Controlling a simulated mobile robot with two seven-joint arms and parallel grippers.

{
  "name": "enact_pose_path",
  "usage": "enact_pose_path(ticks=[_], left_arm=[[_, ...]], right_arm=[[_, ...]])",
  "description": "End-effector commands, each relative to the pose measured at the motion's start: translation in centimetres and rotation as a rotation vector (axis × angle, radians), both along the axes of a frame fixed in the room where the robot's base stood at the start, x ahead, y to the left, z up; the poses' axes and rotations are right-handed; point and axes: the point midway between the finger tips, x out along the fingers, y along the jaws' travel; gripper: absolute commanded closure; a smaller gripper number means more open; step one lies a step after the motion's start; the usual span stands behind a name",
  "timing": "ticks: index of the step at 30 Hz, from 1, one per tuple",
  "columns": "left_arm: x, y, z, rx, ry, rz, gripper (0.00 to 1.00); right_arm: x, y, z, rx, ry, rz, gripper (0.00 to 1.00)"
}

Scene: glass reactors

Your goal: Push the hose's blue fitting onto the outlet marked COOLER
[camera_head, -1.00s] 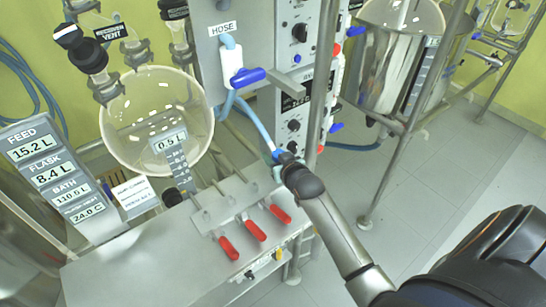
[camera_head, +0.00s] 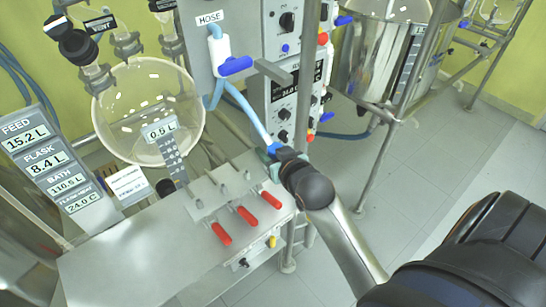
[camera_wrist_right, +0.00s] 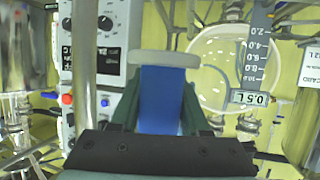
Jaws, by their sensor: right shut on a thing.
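My right gripper (camera_head: 277,152) is beside the metal stand, at the lower end of the pale blue hose (camera_head: 250,118). It is shut on the hose's blue fitting, which shows in the right wrist view (camera_wrist_right: 158,102) between the dark green fingers. A pale, wide ring (camera_wrist_right: 163,60) sits at the fitting's far end. The hose runs up from the gripper to the panel marked HOSE, near a white valve body with a blue handle (camera_head: 236,66). I cannot read a COOLER mark in either view, so I cannot tell which outlet it is. My left gripper is not in view.
A metal bench with red-handled valves (camera_head: 245,215) lies left of my right gripper. A round glass flask (camera_head: 148,115) stands behind it. A control box (camera_head: 290,95) and an upright pole (camera_head: 304,75) are close above the gripper. Clear floor lies to the right.

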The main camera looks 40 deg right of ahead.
Motion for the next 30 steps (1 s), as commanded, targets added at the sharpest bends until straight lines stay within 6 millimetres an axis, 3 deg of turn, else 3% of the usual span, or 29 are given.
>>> enact_pose_path(ticks=[30], left_arm=[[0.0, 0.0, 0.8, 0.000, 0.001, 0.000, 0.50]], right_arm=[[0.5, -0.2, 4.1, -0.001, -0.004, -0.002, 1.00]])
